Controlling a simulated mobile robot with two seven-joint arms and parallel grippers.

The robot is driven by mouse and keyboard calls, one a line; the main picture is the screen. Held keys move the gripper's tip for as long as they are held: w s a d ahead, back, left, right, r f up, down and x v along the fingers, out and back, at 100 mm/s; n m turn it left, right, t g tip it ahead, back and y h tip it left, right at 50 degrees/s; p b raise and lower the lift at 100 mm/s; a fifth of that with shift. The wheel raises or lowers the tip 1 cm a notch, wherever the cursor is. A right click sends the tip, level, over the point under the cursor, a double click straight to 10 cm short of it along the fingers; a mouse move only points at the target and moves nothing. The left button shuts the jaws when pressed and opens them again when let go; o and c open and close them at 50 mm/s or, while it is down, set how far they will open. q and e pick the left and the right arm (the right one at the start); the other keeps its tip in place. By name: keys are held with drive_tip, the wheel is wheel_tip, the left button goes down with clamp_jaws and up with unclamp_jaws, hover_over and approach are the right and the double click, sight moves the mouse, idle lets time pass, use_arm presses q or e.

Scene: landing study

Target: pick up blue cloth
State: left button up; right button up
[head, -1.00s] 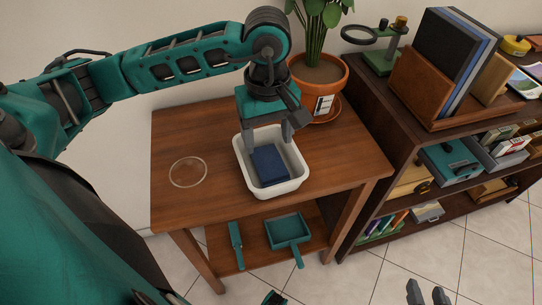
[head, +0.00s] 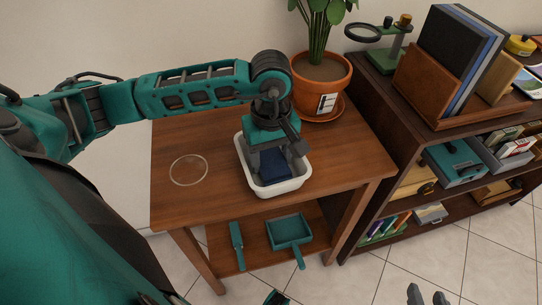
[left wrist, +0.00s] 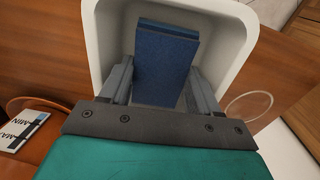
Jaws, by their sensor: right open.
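The blue cloth (head: 277,173), a folded block, lies in a white tub (head: 279,189) on the wooden table. My left gripper (head: 272,166) points down into the tub and partly hides the cloth in the head view. In the left wrist view, the cloth (left wrist: 163,62) shows between the two spread fingers of this gripper (left wrist: 161,78). The fingers look open, one on each side of the cloth; I cannot tell whether they touch it. My right gripper (head: 428,296) is open and empty at the bottom edge, low over the floor.
A potted plant (head: 320,80) stands on a saucer behind the tub. A clear round disc (head: 188,170) lies on the table's left. A dustpan (head: 289,231) and brush (head: 237,245) are on the lower shelf. A dark bookcase (head: 395,145) stands to the right.

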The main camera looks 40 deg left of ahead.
sight(271, 160)
use_arm(q)
drive_tip(key=c, duration=0.5)
wheel_tip(271, 160, up, 20)
drive_tip(key=p, duration=0.3)
drive_tip(key=shift+p, duration=0.3)
